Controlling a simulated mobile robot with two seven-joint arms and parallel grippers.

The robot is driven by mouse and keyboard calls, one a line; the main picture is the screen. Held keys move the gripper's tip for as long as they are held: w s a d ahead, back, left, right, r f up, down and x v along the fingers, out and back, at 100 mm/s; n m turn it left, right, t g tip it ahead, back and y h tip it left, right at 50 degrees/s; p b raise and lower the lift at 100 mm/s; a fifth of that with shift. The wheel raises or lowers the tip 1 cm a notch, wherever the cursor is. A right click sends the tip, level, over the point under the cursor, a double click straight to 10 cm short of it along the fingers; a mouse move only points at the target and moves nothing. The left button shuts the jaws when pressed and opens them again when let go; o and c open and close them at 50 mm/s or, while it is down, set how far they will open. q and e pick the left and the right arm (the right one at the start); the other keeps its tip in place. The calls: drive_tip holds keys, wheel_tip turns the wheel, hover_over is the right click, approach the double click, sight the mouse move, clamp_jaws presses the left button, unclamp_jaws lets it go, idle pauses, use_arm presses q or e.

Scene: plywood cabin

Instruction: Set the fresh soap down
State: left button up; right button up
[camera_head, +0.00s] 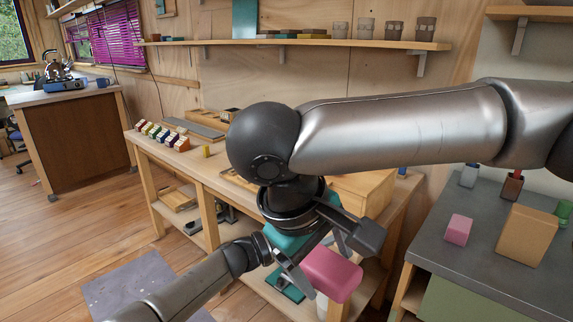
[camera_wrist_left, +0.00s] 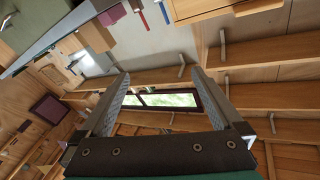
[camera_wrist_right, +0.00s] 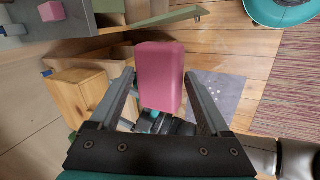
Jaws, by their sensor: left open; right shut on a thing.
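My right gripper (camera_head: 318,262) is shut on a pink soap block (camera_head: 331,276) and holds it in the air, left of the grey counter (camera_head: 484,280). In the right wrist view the soap (camera_wrist_right: 160,75) sits between both fingers. A smaller pink block (camera_head: 458,229) lies on the counter; it also shows in the right wrist view (camera_wrist_right: 52,11). My left gripper (camera_wrist_left: 160,85) is open, with nothing between its fingers in the left wrist view. In the head view it is largely hidden behind the right hand.
The counter's front left is bare. A wooden workbench (camera_head: 190,165) runs behind my arms. A shelf (camera_head: 300,43) with cups hangs above.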

use_arm(q)
drive_tip(key=s+d+r+m+g+y, duration=0.2)
drive_tip(key=s+r+m+g, duration=0.3)
drive_tip(key=r+m+g, duration=0.15)
drive_tip(key=s+d+r+m+g+y, duration=0.1)
drive_tip(key=s+d+r+m+g, duration=0.2)
drive_tip(key=s+r+m+g, duration=0.4)
drive_tip(key=s+a+r+n+t+y, duration=0.1)
drive_tip(key=s+a+r+n+y, duration=0.15)
drive_tip(key=a+y, duration=0.35)
drive_tip(key=s+a+r+n+t+y, duration=0.1)
drive_tip(key=a+r+y, duration=0.35)
drive_tip(key=a, duration=0.25)
drive_tip(key=shift+y, duration=0.35)
drive_tip(key=x, duration=1.2)
drive_tip(key=shift+w+f, duration=0.2)
drive_tip(key=shift+w, duration=0.05)
drive_tip(key=shift+d, duration=0.1)
drive_tip(key=c, duration=1.5)
use_arm(e)
drive_tip(key=shift+a, duration=0.1)
drive_tip(key=o, duration=1.3)
